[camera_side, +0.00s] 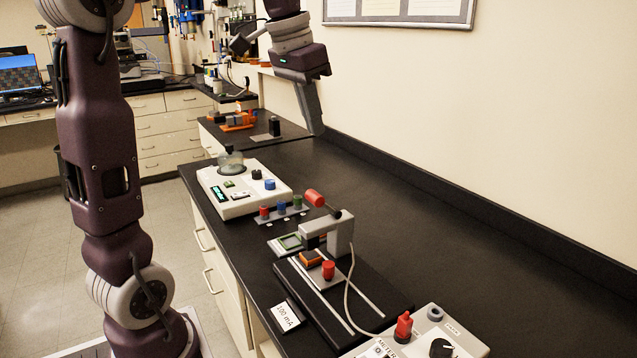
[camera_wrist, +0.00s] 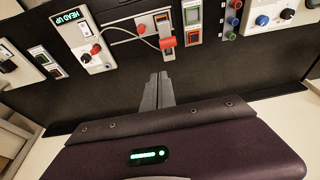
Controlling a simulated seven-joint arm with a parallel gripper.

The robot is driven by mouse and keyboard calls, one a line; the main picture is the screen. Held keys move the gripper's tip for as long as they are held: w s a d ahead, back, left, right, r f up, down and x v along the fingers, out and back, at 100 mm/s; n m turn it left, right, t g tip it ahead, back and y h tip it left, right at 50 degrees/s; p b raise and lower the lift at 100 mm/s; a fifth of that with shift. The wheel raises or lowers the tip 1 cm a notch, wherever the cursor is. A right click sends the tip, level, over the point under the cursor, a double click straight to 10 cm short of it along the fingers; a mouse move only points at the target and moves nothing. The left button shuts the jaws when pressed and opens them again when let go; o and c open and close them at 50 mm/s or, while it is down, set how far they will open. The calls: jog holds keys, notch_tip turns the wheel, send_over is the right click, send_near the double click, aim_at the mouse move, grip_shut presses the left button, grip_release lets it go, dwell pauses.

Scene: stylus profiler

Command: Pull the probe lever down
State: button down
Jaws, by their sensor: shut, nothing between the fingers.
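The probe lever (camera_side: 315,198) is a red cylindrical handle on a dark pivot at the top of the grey profiler bracket (camera_side: 340,235). It points up and to the left in the side view. It also shows as a red handle in the wrist view (camera_wrist: 167,42). My gripper (camera_side: 317,131) is shut and empty, fingers pointing down, high above the bench and behind the lever, well apart from it. In the wrist view my gripper (camera_wrist: 160,76) sits below the lever.
Below the bracket is a stage with an orange block (camera_side: 311,258) and red knob (camera_side: 328,270). A cable runs to the meter box (camera_side: 470,345). A white instrument (camera_side: 240,205) and coloured knobs (camera_side: 281,208) stand farther back. The bench right of the profiler is clear.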

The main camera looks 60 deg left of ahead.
jog(key=w+a, duration=0.2)
jog(key=a, duration=0.1)
send_over(315, 192)
jog(key=w, duration=0.2)
notch_tip(315, 192, down, 10)
jog(key=shift+d+r, duration=0.1)
jog(key=shift+d, duration=0.05)
jog(key=shift+s+f, duration=0.3)
jog(key=shift+f, duration=0.25)
jog(key=shift+s+f, duration=0.3)
jog(key=shift+f, duration=0.25)
jog(key=shift+s+f, duration=0.3)
jog(key=shift+f, duration=0.2)
jog(key=shift+s, duration=0.15)
